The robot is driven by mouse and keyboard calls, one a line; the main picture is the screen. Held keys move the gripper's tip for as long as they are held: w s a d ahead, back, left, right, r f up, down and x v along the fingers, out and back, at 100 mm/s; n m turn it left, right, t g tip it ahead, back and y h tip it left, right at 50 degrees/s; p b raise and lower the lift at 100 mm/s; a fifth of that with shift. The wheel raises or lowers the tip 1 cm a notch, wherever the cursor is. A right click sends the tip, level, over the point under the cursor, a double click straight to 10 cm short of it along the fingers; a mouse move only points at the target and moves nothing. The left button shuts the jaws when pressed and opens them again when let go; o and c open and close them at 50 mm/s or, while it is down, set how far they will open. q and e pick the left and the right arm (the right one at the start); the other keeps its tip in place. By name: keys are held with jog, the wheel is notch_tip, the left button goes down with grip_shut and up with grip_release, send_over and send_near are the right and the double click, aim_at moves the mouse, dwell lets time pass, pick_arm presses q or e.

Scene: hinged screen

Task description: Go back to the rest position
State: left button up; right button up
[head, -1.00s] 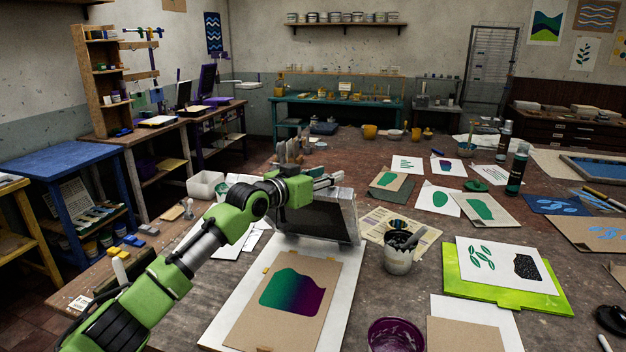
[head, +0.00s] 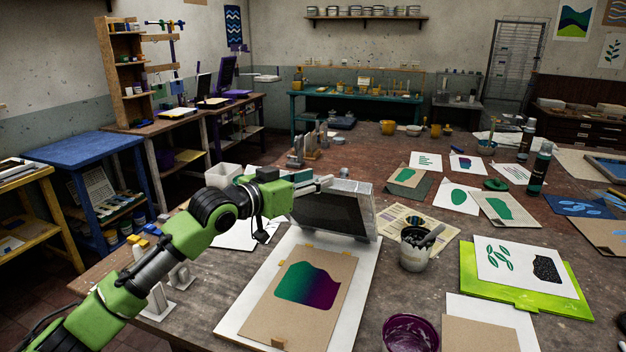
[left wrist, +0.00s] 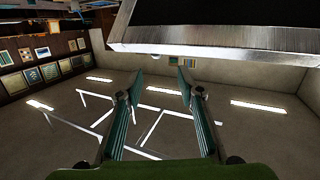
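The hinged screen (head: 333,214), a dark mesh in a grey metal frame, stands raised and tilted up at the back of its white baseboard (head: 236,312). Its frame also crosses the top of the left wrist view (left wrist: 215,40). A brown sheet with a green-to-purple print (head: 307,285) lies on the board in front of the screen. My left gripper (head: 325,182) is beside the screen's upper left part in the head view. In the left wrist view its two fingers (left wrist: 161,85) are apart with nothing between them. My right gripper is not in view.
A pot with tools (head: 417,250) and a purple bowl (head: 410,333) stand right of the board. A bright green board (head: 470,285) with prints lies farther right. A white container (head: 223,176) and small upright blocks are behind my left arm.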

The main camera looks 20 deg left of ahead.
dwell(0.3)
pick_arm(q)
jog(key=s+d+f+g+y, duration=0.1)
jog(key=s+d+f+g, duration=0.15)
jog(key=s+f, duration=0.5)
jog(key=s+d+f+g, duration=0.1)
jog(key=s+d+f, duration=0.3)
jog(key=f, duration=0.7)
jog(key=s+d+f+g+y, duration=0.1)
jog(key=s+d+f+g, duration=0.1)
jog(key=s+f, duration=0.6)
jog(key=s+a+f+n+g+y, duration=0.1)
jog(key=s+a+f+g+y, duration=0.2)
jog(key=s+f, duration=0.7)
jog(key=s+a+f+n+g+y, duration=0.2)
jog(key=s+a+f+g, duration=0.15)
jog(key=s, duration=1.25)
notch_tip(320, 180, down, 28)
jog(key=s+b, duration=0.2)
jog(key=b, duration=0.1)
jog(key=s+a+f+m+g+b, duration=0.1)
jog(key=s+a+f+g+b, duration=0.1)
jog(key=s+f, duration=1.5)
notch_tip(320, 180, down, 2)
jog(key=shift+a+f+b, duration=0.25)
jog(key=shift+a+b, duration=0.15)
jog(key=shift+a, duration=0.45)
